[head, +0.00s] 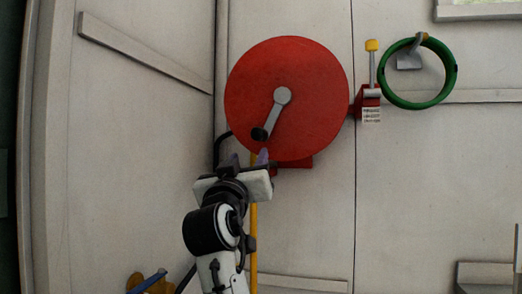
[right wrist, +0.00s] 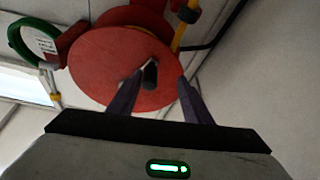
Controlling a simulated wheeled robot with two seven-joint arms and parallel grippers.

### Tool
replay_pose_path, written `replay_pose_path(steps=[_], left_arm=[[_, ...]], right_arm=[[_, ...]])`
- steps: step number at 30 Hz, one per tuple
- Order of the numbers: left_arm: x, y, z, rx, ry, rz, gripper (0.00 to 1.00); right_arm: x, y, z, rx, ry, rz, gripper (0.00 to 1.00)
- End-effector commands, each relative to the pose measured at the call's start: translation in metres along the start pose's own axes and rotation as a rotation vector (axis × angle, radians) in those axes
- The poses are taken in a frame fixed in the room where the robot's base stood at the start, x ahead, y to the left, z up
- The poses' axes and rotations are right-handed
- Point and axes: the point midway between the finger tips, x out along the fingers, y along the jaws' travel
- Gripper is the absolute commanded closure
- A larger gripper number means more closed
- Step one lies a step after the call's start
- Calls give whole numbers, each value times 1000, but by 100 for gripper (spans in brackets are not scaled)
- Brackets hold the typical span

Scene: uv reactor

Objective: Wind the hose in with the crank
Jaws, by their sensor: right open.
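The red hose reel (head: 318,85) is mounted on the pale wall, its round face toward me. Its grey crank arm (head: 275,115) runs from the hub down and slightly left to a black handle (head: 259,134). A yellow hose (head: 254,230) hangs straight down from behind the reel. My right gripper (head: 249,160) is open just below the handle in the head view. In the right wrist view, the black handle (right wrist: 150,75) shows between the tips of the spread fingers (right wrist: 160,77). I see no contact; how deep the handle sits between them is unclear. My left gripper is not in view.
A red bracket with a yellow-topped grey lever (head: 372,65) sits right of the reel. A green ring (head: 450,75) hangs on a wall hook farther right. The wall at lower right is mostly clear.

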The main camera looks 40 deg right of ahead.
Motion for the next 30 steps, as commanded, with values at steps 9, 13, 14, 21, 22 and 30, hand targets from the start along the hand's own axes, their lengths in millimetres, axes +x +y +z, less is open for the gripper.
replay_pose_path(steps=[9, 13, 14, 21, 22, 30], left_arm=[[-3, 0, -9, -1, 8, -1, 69], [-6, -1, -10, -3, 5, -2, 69], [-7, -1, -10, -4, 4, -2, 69], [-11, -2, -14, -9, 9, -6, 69], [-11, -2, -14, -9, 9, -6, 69], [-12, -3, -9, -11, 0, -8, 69]], right_arm=[[30, 17, -23, 16, 14, 43, 55], [55, 19, -24, 16, 14, 43, 55], [61, 19, -24, 15, 14, 42, 55], [96, 19, -23, 16, 14, 40, 55], [99, 19, -23, 15, 14, 40, 55], [106, 19, -22, 19, 15, 39, 55]])
